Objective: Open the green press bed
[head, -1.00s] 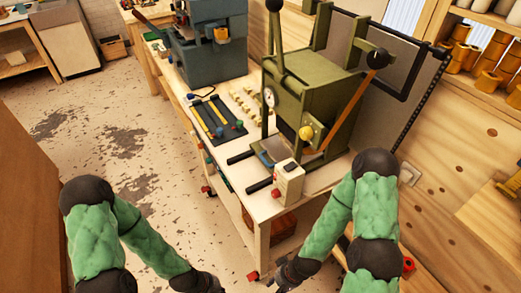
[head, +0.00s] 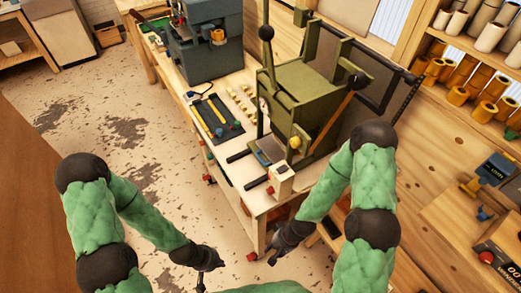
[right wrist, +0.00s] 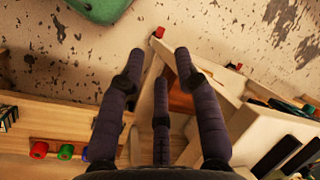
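The green press (head: 303,95) stands on the wooden workbench, with a tall black-knobbed lever at its left and an orange-brown bar at its right. Its bed (head: 263,157) shows low at the front as a small bluish-grey plate between dark rails; how far it is out is hard to tell. My right gripper (head: 272,259) is below and in front of the bench's near corner, apart from the press. In the right wrist view its fingers (right wrist: 160,52) are spread and empty. My left gripper (head: 206,271) hangs left of it over the floor, small and unclear.
A white control box (head: 281,180) with a red button sits at the bench's near corner. A blue-grey machine (head: 205,42) and a tool tray (head: 215,118) are further left. Shelves of rolls (head: 465,75) line the right wall. The floor at left is clear.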

